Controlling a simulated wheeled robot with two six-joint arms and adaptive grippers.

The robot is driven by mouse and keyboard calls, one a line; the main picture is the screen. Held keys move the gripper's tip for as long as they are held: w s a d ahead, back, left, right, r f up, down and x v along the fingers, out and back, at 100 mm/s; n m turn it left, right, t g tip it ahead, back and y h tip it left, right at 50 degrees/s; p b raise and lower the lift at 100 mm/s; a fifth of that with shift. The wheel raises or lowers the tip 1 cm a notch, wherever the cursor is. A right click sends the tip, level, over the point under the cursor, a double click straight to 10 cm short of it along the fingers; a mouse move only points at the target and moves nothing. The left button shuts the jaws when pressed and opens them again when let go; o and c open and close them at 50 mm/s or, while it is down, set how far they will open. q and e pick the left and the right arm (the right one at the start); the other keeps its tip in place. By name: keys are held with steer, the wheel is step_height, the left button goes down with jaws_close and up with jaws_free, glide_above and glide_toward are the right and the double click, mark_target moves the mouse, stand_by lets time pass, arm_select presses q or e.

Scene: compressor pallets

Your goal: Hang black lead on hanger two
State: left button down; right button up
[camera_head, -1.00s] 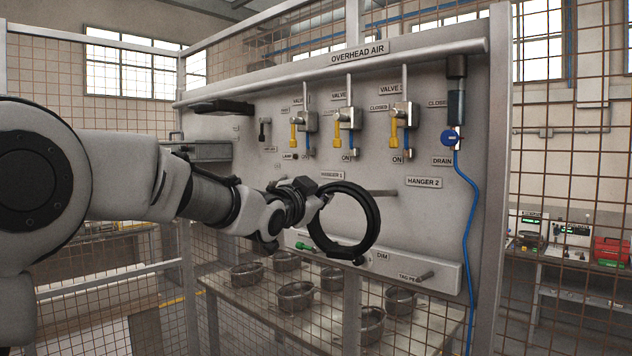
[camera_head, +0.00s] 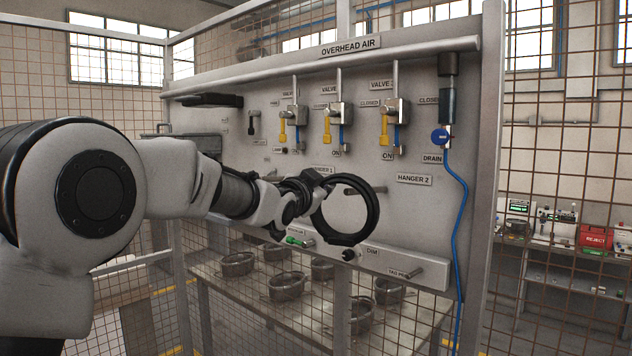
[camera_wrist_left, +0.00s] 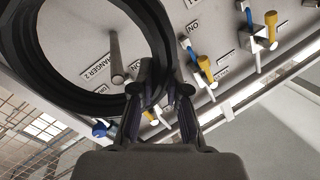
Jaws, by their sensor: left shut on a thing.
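The black lead (camera_head: 375,218) is a thick coiled ring, held upright in front of the panel. My left gripper (camera_head: 318,186) is shut on its upper left side in the head view. The wrist view also shows the lead (camera_wrist_left: 40,85) in the gripper (camera_wrist_left: 163,88). A metal peg (camera_head: 358,190) shows through the ring's opening, left of the HANGER 2 label (camera_head: 414,179). In the wrist view the peg (camera_wrist_left: 114,55) is inside the ring's outline, beside that label. I cannot tell whether its tip passes through the ring. My right gripper is not in view.
Valves with yellow handles (camera_head: 384,128) line the panel above. A blue drain hose (camera_head: 466,190) hangs at the right. A lower rail carries a green-ended part (camera_head: 298,241) and a tag peg (camera_head: 416,271). A table with several round baskets (camera_head: 287,285) stands behind mesh.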

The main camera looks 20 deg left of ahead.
arm_select(q)
steer(key=shift+w+d+r+p, duration=0.1)
steer(key=shift+w+d+p, duration=0.2)
steer(key=shift+w, duration=0.15)
steer(key=shift+w+d+r+p, duration=0.1)
steer(key=shift+w+d+p, duration=0.05)
steer(key=shift+w+p, duration=0.2)
steer(key=shift+w+d+f+p, duration=0.1)
steer(key=shift+w+d+p, duration=0.15)
steer(key=shift+w+p, duration=0.4)
steer(key=shift+w+d+p, duration=0.2)
steer(key=shift+w+p, duration=0.15)
steer(key=shift+w, duration=0.5)
steer(key=shift+w+d+f+b, duration=0.2)
steer(key=shift+w+f+b, duration=0.1)
steer(key=shift+w+f, duration=0.4)
steer(key=shift+s+f, duration=0.1)
